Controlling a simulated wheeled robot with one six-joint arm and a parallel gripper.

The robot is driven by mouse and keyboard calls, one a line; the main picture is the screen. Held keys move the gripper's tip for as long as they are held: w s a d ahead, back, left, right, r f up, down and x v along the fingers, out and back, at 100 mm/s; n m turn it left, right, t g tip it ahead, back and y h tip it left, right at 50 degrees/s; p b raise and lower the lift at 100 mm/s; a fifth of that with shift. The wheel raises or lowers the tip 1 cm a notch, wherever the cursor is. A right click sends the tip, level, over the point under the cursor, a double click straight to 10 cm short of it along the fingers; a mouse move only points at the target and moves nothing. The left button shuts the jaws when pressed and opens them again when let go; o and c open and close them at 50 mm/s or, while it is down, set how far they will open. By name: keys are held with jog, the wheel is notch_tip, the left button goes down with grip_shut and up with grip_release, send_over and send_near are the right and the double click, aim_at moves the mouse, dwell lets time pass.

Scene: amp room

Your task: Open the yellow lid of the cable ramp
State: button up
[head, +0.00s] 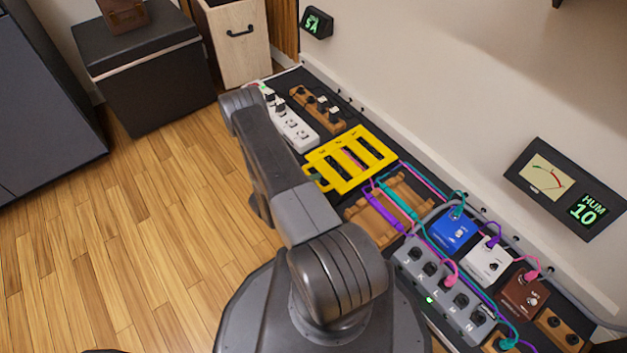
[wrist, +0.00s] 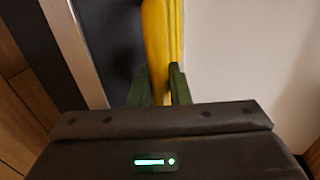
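The yellow slotted lid (head: 345,182) shows in the head view beyond my arm, at the middle of the black board. The wooden cable ramp base (head: 372,222) lies just below and right of it in the picture, uncovered, with purple and teal cables across it. The lid's exact tilt is hard to judge. In the wrist view the yellow lid (wrist: 155,45) appears nearly edge-on, between the dark green fingertips of my gripper (wrist: 159,88). The fingers appear closed on it. In the head view my arm hides most of the gripper; a green fingertip shows by the lid's left edge.
A white power strip (head: 290,125) and a wooden block with plugs (head: 318,107) sit farther up the board. Blue (head: 455,232), white (head: 488,260) and brown (head: 522,292) pedals and a grey switch box (head: 440,285) crowd the near end. Wooden floor (head: 130,240) is clear at left.

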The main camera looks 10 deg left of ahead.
grip_shut()
jog(key=shift+r, duration=0.1)
